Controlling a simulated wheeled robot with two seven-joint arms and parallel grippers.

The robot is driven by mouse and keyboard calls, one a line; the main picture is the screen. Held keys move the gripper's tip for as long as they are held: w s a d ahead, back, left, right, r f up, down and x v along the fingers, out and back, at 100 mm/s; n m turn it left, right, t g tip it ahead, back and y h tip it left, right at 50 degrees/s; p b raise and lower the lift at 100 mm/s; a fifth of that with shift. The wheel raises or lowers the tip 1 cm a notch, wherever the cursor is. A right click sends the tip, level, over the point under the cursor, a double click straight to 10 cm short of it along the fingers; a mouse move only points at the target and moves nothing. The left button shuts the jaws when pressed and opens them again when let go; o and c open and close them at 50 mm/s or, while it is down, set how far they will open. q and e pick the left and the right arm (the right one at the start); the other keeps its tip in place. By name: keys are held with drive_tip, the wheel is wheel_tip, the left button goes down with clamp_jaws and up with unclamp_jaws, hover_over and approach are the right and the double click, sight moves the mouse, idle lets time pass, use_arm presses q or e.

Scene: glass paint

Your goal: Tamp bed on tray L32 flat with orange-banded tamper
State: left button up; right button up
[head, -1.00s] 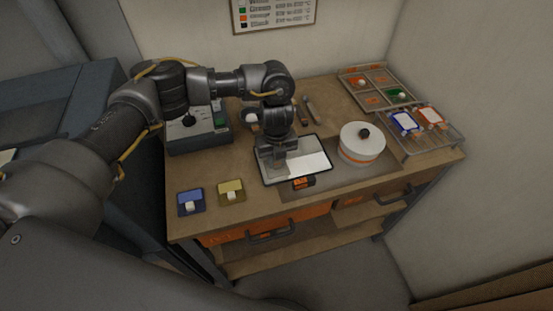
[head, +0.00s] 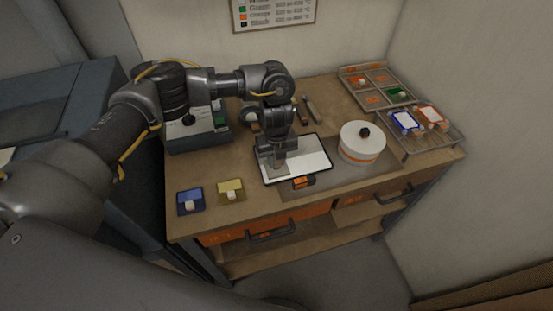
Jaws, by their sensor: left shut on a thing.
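Tray L32 appears to be the dark-rimmed rectangular tray (head: 327,174) in the middle of the bench, with a pale bed (head: 310,160) on it. Its label is too small to read. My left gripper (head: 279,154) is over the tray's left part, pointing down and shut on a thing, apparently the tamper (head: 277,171). A grey flat part shows below the fingers, low at the bed; I cannot tell whether it touches. No orange band can be made out on it. The gripper hides the tray's left back part. My right gripper is not in view.
A white round drum (head: 361,142) with an orange band and black knob stands right of the tray. A black and orange block (head: 303,182) lies at the tray's front edge. Blue (head: 190,200) and yellow (head: 231,190) pads lie front left. A compartment tray (head: 362,82) is back right.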

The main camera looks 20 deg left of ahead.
use_arm(q)
drive_tip(key=shift+r+p, duration=0.9)
drive_tip(key=shift+r, duration=0.2)
drive_tip(key=shift+w+a+f+b, duration=0.15)
drive_tip(key=shift+w+a+b, duration=0.1)
drive_tip(key=shift+w+b, duration=0.25)
drive_tip(key=shift+w+a+b, duration=0.75)
drive_tip(key=shift+w+b, duration=0.05)
drive_tip(key=shift+w, duration=0.3)
drive_tip(key=shift+w+a+b, duration=0.3)
drive_tip(key=shift+w+a, duration=0.05)
drive_tip(key=shift+w, duration=0.2)
drive_tip(key=shift+w+a, duration=0.1)
drive_tip(key=shift+w, duration=0.05)
